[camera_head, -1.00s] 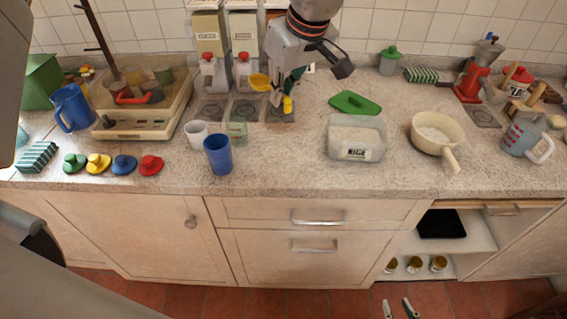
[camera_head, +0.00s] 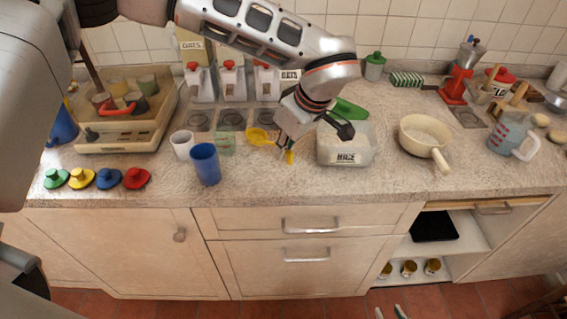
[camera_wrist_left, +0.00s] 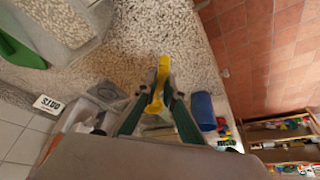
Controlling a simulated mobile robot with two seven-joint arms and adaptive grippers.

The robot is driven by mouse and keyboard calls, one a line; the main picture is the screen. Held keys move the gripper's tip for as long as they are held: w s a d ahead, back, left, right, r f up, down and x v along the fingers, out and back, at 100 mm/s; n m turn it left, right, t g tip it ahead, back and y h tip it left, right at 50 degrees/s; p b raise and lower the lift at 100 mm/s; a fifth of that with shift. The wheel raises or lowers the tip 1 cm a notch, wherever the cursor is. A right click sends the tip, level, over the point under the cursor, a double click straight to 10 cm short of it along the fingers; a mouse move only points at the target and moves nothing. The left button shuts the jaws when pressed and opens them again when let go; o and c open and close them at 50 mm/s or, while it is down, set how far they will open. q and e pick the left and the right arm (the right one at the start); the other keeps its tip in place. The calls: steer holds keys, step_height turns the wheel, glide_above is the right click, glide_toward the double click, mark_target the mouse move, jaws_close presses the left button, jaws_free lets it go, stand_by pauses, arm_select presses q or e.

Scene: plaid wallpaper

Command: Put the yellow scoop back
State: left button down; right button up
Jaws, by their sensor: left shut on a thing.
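The yellow scoop (camera_head: 261,136) is in my left gripper (camera_head: 287,151), over the middle of the counter. The gripper is shut on its handle, with the bowl to the left in the head view. In the left wrist view the scoop (camera_wrist_left: 160,75) sticks out between the two green fingers of my left gripper (camera_wrist_left: 158,100). A clear container labelled RICE (camera_head: 346,157) stands just right of the gripper. My right gripper (camera_head: 389,312) shows only as two separated fingertips at the bottom edge, open and empty.
A blue cup (camera_head: 206,165), a white cup (camera_head: 182,145) and a pale green block (camera_head: 225,144) stand left of the scoop. Dispensers with red tops (camera_head: 231,82) line the back. A cream pan (camera_head: 424,136) stands right. The counter front (camera_head: 270,187) is clear.

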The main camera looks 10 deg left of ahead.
arm_select(q)
steer(key=shift+f, duration=2.65)
steer(key=c, duration=2.1)
jaws_free()
steer(key=shift+f, duration=0.1)
steer(key=shift+c, duration=0.2)
steer(key=shift+r, duration=0.35)
steer(key=v, duration=1.1)
steer(key=shift+r, duration=0.3)
steer(key=shift+s+d+f, duration=0.1)
steer(key=shift+s+d, duration=0.05)
